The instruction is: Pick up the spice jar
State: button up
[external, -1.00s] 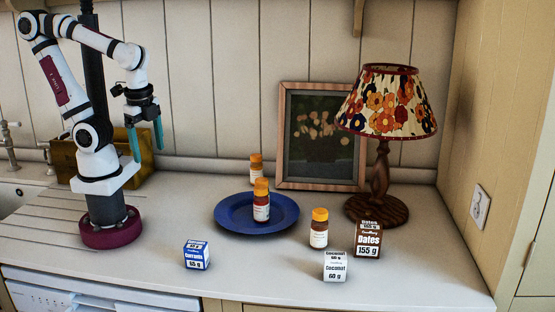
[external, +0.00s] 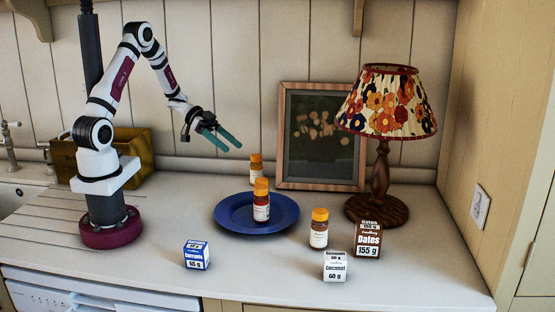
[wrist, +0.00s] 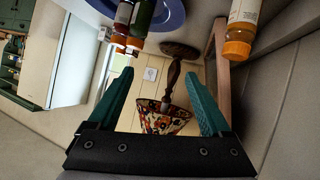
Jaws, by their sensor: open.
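Three spice jars with orange caps and white labels show in the external view. One jar (external: 261,208) stands on the blue plate (external: 226,221), one (external: 255,172) stands behind the plate, and one (external: 319,236) stands to its right. I cannot tell which one the task means. My gripper (external: 233,148) is open and empty, with teal fingers, above and left of the rear jar. In the wrist view the jars look inverted: one (wrist: 243,14) is at upper right beyond my right finger, two overlap (wrist: 143,14) at upper left.
A blue currants box (external: 197,256), a white coconut box (external: 336,267) and a brown dates box (external: 367,241) stand on the counter near the front. A picture frame (external: 281,135) leans on the wall beside a floral lamp (external: 388,102).

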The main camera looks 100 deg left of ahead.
aim_at(262, 140)
jog(key=s+a+f+n+t+y, duration=0.2)
jog(key=s+a+f+y, duration=0.15)
jog(key=a, duration=0.45)
jog(key=x, duration=0.5)
jog(key=a+x, duration=0.1)
jog(key=x, duration=0.8)
jog(key=shift+w+a+f, duration=0.15)
jog(key=shift+w+f, duration=0.05)
jog(key=shift+w, duration=0.15)
grip_shut()
